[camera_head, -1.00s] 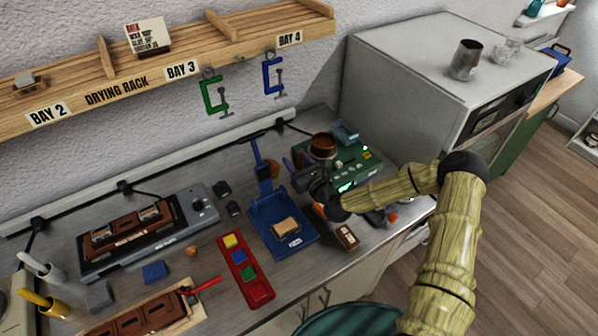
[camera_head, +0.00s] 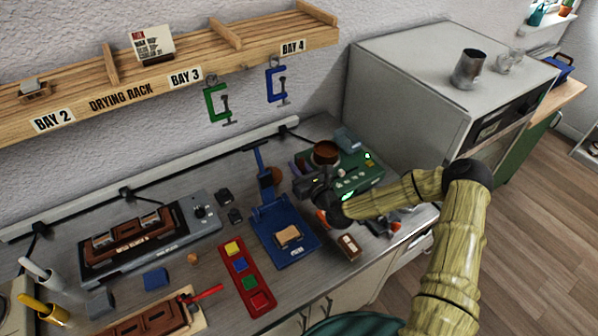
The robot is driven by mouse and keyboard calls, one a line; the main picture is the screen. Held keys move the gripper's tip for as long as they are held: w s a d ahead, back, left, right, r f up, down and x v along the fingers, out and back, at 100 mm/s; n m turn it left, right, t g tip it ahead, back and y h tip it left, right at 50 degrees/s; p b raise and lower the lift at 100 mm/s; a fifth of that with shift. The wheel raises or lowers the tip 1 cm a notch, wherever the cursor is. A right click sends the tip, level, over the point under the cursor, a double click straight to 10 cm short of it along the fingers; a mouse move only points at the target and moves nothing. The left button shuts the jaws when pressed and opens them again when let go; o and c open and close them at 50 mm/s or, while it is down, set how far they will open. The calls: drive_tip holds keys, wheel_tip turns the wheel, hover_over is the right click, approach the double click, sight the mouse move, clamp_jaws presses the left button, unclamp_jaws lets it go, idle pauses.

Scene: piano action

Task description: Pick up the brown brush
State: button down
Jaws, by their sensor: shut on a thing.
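My gripper (camera_head: 316,190) is dark and small in the head view, over the bench in front of the green unit. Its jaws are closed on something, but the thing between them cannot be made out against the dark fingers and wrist. I cannot clearly pick out the brown brush. A small brown block with a pale panel (camera_head: 348,246) lies on the bench near its front edge, below and to the right of my gripper and apart from it.
A green unit (camera_head: 366,180) carrying a brown pot (camera_head: 326,152) stands behind my gripper. A blue stand (camera_head: 285,238) is to its left, beside a red tray of coloured squares (camera_head: 258,300). A large grey cabinet (camera_head: 400,100) rises at the right. The drying rack (camera_head: 130,90) hangs above.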

wheel_tip(320, 180, up, 9)
drive_tip(key=b, duration=0.1)
drive_tip(key=shift+r, duration=0.15)
drive_tip(key=shift+d, duration=0.1)
idle(1.7)
